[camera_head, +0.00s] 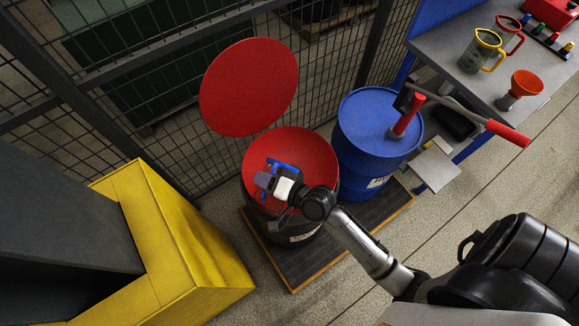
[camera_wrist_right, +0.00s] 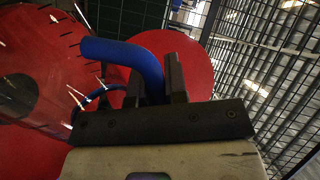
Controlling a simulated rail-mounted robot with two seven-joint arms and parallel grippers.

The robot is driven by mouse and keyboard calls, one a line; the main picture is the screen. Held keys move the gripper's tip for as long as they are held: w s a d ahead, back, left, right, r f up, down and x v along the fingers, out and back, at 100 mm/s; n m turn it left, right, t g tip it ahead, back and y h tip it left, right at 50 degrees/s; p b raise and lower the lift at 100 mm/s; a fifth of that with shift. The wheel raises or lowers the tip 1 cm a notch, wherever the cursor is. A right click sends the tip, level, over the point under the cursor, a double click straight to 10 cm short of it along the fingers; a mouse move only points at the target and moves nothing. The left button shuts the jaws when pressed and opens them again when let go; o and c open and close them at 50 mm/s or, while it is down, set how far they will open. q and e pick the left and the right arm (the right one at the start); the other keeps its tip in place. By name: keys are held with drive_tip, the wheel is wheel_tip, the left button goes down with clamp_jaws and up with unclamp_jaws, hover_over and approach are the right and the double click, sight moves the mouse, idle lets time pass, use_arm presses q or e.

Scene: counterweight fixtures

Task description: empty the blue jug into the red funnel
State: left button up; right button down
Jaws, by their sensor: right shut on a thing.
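The red funnel (camera_head: 312,150) is a wide dish on top of a dark drum, with its round red lid (camera_head: 250,88) raised behind it. My right gripper (camera_head: 268,181) is over the funnel and shut on the handle of the blue jug (camera_head: 290,168). In the right wrist view the blue handle (camera_wrist_right: 145,62) passes between the two fingers (camera_wrist_right: 153,78). My left gripper is not in view.
A blue drum (camera_head: 362,122) with a red-handled pump stands right of the funnel, on the same dark pallet (camera_head: 290,270). A yellow-framed bin (camera_head: 190,250) is at the left. Mesh fencing runs behind. A bench (camera_head: 455,85) at upper right holds jugs and a small orange funnel (camera_head: 525,83).

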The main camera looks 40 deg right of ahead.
sight(252, 205)
drive_tip(key=shift+r, duration=0.15)
drive_tip(key=shift+s+a+n+p, duration=0.15)
drive_tip(key=shift+a+n+p, duration=0.2)
drive_tip(key=shift+n, duration=0.15)
drive_tip(key=shift+s+a+r+n+h+p, duration=0.15)
drive_tip(key=shift+s+a+r+n+p, duration=0.1)
drive_tip(key=shift+a+n+p, duration=0.25)
drive_tip(key=shift+s+a+r+n+h+p, duration=0.15)
drive_tip(key=shift+a+r+n+p, duration=0.1)
drive_tip(key=shift+p, duration=0.35)
drive_tip(key=shift+s+a+f+n+t, duration=0.1)
drive_tip(key=shift+a+f+n+t, duration=0.05)
drive_tip(key=shift+a+n+t, duration=0.2)
drive_tip(key=s+a+f+n+t+h+b, duration=0.1)
drive_tip(key=s+a+f+n+t+b, duration=0.15)
drive_tip(key=a+f+n, duration=0.55)
drive_tip(key=shift+n, duration=0.7)
drive_tip(key=r+p, duration=0.1)
drive_tip(key=p, duration=0.1)
drive_tip(key=d+r+p, duration=0.1)
drive_tip(key=r, duration=0.1)
drive_tip(key=r+p, duration=0.2)
drive_tip(key=shift+s+d+r+p, duration=0.2)
drive_tip(key=shift+d+r+p, duration=0.05)
drive_tip(key=shift+d+p, duration=0.05)
